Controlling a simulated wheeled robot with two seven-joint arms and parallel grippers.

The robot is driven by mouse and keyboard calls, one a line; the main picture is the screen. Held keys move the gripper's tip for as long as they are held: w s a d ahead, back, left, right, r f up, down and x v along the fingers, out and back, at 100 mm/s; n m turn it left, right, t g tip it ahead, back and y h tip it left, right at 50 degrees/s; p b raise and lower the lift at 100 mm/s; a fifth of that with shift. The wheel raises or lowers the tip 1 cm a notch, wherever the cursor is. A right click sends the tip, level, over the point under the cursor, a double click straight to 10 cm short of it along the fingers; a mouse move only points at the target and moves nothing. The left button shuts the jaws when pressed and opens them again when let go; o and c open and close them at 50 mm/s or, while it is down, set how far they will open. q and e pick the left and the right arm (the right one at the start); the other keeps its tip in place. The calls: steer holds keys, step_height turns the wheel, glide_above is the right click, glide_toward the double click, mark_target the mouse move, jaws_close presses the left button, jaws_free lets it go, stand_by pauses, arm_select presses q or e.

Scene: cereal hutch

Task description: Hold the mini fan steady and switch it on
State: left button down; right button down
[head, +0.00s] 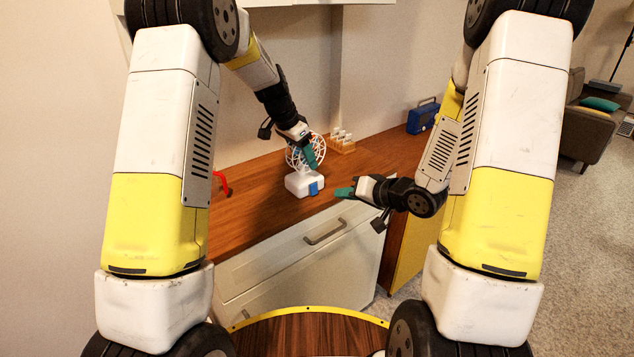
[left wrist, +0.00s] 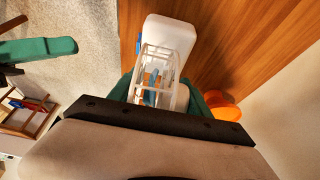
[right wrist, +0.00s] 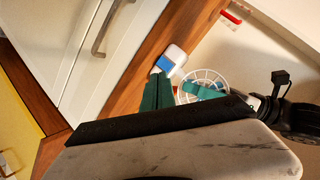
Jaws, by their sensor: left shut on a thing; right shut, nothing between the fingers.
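The mini fan stands upright on the wooden counter, with a white base (head: 299,184), a round white cage (head: 291,157) and a blue patch (head: 315,188) on the base. My left gripper (head: 314,158) is shut on the fan at its cage, from above. In the left wrist view the cage (left wrist: 160,72) sits between the green fingers. My right gripper (head: 344,192) is shut and empty, at the counter's front edge just right of the base. In the right wrist view its fingertips (right wrist: 158,76) point at the blue patch (right wrist: 164,66), very near it; contact is unclear.
A blue radio (head: 422,116) is at the back right. A red handle-shaped thing (head: 222,184) is left of the fan. A white drawer front (head: 300,255) lies below the counter. The counter between has free room.

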steer(key=s+m, duration=0.1)
steer(key=m, duration=0.2)
steer(key=s+d+r+m+h, duration=0.1)
steer(key=m, duration=0.2)
steer(key=s+r+m, duration=0.1)
steer(key=m, duration=0.3)
steer(key=shift+s+d+r+g+h, duration=0.2)
steer(key=shift+d+g+h, duration=0.1)
steer(key=shift+w, duration=0.1)
glide_toward(315, 193)
step_height(315, 193, down, 4)
steer(key=w, duration=0.1)
steer(key=shift+w+a+r, duration=0.15)
steer(key=shift+w+a, duration=1.35)
steer(key=shift+w, duration=0.1)
